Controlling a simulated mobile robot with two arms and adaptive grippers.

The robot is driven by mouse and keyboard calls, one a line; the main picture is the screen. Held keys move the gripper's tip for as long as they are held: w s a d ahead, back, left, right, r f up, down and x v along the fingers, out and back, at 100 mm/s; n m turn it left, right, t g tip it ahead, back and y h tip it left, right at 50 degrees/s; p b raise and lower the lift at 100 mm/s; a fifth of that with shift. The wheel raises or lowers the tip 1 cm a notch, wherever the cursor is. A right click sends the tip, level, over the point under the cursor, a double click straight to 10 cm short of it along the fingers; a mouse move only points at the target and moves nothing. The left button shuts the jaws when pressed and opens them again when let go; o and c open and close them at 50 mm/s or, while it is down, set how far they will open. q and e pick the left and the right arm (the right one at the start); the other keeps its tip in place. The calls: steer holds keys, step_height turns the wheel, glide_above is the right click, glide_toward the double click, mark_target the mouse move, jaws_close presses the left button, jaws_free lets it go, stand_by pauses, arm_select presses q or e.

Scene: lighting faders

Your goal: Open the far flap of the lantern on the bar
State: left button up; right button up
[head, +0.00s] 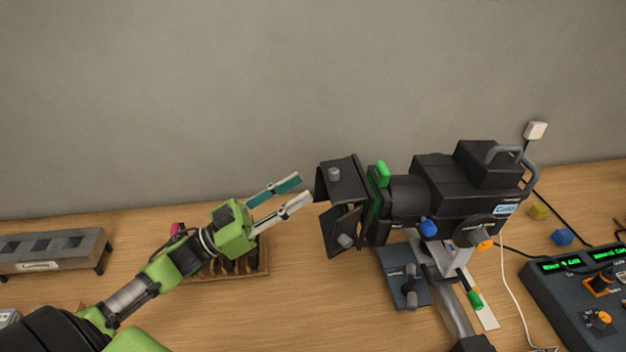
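The black lantern (450,185) sits on a grey bar (452,305), its front facing left. Its far flap (347,180) is a dark plate at the upper front, with a grey knob (334,174) on it. The near flap (340,226) is below it, angled, with its own grey knob (344,241). My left gripper (304,187) is open and empty, its two fingers apart. Its fingertips are just left of the far flap, and I cannot tell whether they touch it. The inner side of the far flap is hidden. My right gripper is not in view.
A grey metal box (50,252) is at the far left. A fader console (575,300), a blue block (562,237), a yellow block (539,212) and cables are at the right. The wall is behind.

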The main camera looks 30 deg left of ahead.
arm_select(q)
steer(key=v, duration=0.6)
steer(key=shift+a+r, duration=0.1)
stand_by(0.4)
